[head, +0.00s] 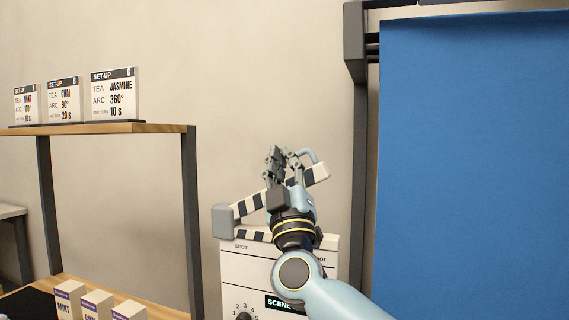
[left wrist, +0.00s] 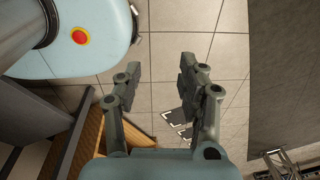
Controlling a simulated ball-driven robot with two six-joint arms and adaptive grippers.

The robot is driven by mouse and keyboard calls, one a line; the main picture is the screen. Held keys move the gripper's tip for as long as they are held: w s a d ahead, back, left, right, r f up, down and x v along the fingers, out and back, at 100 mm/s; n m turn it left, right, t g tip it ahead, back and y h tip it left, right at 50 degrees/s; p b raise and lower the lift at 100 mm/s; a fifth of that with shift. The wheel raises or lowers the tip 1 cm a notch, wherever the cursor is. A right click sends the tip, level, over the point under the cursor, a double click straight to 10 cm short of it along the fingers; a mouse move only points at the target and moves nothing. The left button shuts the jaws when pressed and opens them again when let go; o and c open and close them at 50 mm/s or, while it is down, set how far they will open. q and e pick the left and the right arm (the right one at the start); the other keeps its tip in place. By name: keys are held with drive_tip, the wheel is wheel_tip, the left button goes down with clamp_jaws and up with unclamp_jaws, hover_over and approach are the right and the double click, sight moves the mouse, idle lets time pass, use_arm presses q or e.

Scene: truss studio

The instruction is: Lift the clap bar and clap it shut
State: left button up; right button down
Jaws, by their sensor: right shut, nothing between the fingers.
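The clapperboard (head: 250,267) stands upright at the lower middle of the head view, a white board with a dial and a "SCENE" label. Its striped clap bar (head: 247,205) is tilted up to the right from the grey hinge block (head: 223,221), with a wedge gap above the lower striped edge. My right gripper (head: 279,158) is in front of the bar and hides its middle. It is shut with nothing in it, fingertips pointing up above the bar; I cannot tell whether it touches the bar. My left gripper (left wrist: 160,73) is open and empty above the tiled floor.
A shelf (head: 150,128) with several set-up cards (head: 113,96) stands at left. Below it, small tea boxes (head: 70,299) stand at a table's edge. A blue backdrop (head: 470,160) on a dark frame (head: 357,190) fills the right. The wall behind the board is bare.

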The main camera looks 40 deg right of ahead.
drive_tip(key=p+x, duration=0.1)
drive_tip(key=x, duration=0.7)
use_arm(q)
drive_tip(key=shift+w+d+b, duration=0.1)
drive_tip(key=shift+w+b, duration=0.45)
drive_tip(key=shift+b, duration=0.05)
use_arm(e)
drive_tip(key=f, duration=0.1)
drive_tip(key=s+f, duration=0.1)
drive_tip(key=d+f, duration=0.1)
drive_tip(key=f, duration=0.1)
drive_tip(key=shift+s+f, duration=0.1)
drive_tip(key=shift+s, duration=0.25)
use_arm(q)
drive_tip(key=shift+s, duration=0.1)
drive_tip(key=shift+s+f+b, duration=0.1)
drive_tip(key=shift+f+b, duration=0.5)
drive_tip(key=shift+b, duration=0.1)
use_arm(e)
drive_tip(key=f+m+h, duration=0.1)
drive_tip(key=s+d+f+m+g+h, duration=0.1)
drive_tip(key=m, duration=0.1)
drive_tip(key=shift+s+f+h, duration=0.1)
drive_tip(key=shift+s+h, duration=0.2)
use_arm(q)
drive_tip(key=shift+r, duration=0.1)
